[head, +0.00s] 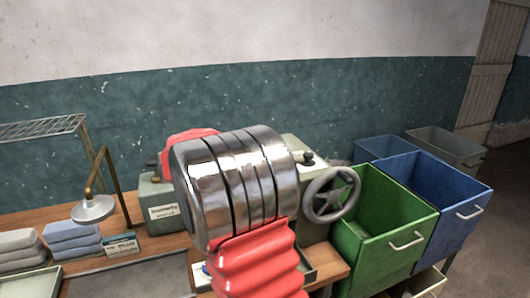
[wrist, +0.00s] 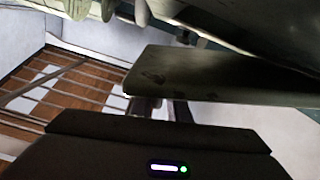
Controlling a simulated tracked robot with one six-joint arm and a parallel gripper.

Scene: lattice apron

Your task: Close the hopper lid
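In the head view my own shiny banded arm and red sleeve cover most of a pale green machine (head: 298,150); a dark knob (head: 307,158) shows at its upper right. I cannot make out the hopper or its lid there, and my gripper is hidden. In the wrist view a flat grey-green panel (wrist: 215,78) reaches in from the right, ahead of my gripper's dark housing (wrist: 160,150). It may be the lid, but I cannot be sure. The fingers are not clear, so their opening and any contact are unclear.
A grey handwheel (head: 331,195) sticks out at the machine's right. Green (head: 386,225) and blue (head: 435,195) bins stand beyond it. On the bench at left are folded cloths (head: 72,240), a lamp (head: 93,207) and a small green box (head: 160,213). A wire rack (head: 40,127) hangs above.

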